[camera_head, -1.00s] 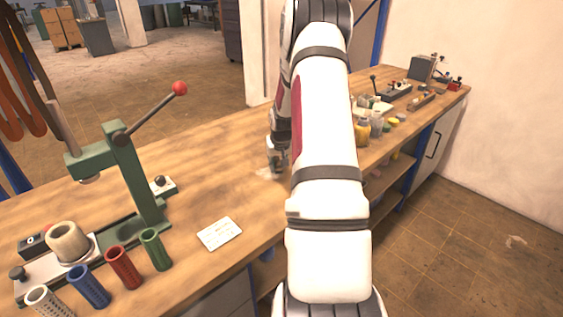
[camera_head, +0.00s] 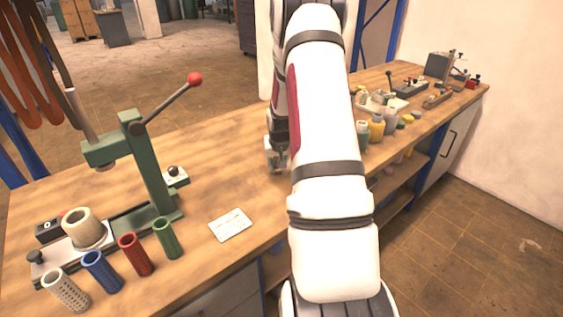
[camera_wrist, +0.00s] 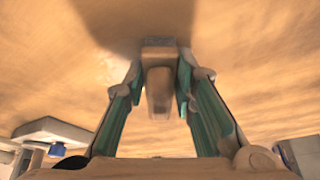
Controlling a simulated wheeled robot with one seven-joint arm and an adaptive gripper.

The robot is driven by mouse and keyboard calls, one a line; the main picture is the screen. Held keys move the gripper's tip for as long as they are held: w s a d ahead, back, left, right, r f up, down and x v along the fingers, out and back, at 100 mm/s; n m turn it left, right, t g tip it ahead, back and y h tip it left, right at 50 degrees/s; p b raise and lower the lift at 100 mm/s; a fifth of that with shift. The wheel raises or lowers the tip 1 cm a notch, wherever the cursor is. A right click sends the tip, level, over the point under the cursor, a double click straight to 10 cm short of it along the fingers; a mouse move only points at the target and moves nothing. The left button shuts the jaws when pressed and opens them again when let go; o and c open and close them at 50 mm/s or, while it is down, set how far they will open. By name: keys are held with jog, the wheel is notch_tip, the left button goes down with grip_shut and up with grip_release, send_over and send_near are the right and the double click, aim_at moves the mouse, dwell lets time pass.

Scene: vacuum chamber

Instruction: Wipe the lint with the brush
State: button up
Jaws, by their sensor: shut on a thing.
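In the wrist view my gripper (camera_wrist: 160,75) is shut on a brush (camera_wrist: 158,88), with its teal-padded fingers on either side of the brown handle. A greyish block at the brush's far end is close to the wooden surface; I cannot tell if it touches. In the head view my gripper (camera_head: 277,158) is low over the workbench (camera_head: 225,180), partly hidden by my arm. The brush is not clear there. I cannot make out lint in either view now.
A green lever press (camera_head: 145,165) stands at the left, with several coloured perforated tubes (camera_head: 133,254) in front. A white card (camera_head: 231,225) lies near the front edge. Bottles (camera_head: 376,127) and small devices are on the right.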

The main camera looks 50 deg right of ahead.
jog(key=shift+w+a, duration=0.2)
jog(key=shift+a, duration=0.45)
jog(key=shift+w+d+f+b, duration=0.15)
jog(key=shift+w+b, duration=0.25)
jog(key=shift+w, duration=0.3)
jog(key=shift+s+d+r+p, duration=0.15)
jog(key=shift+s+d, duration=0.1)
jog(key=shift+d, duration=0.65)
jog(key=shift+s+d+r+p, duration=0.1)
jog(key=shift+s+d+p, duration=0.1)
jog(key=shift+d, duration=0.7)
jog(key=shift+s+d+f, duration=0.15)
jog(key=shift+s+d, duration=0.1)
jog(key=shift+d, duration=0.65)
jog(key=shift+s+d+f, duration=0.1)
jog(key=shift+s+d, duration=0.15)
jog(key=shift+d, duration=0.6)
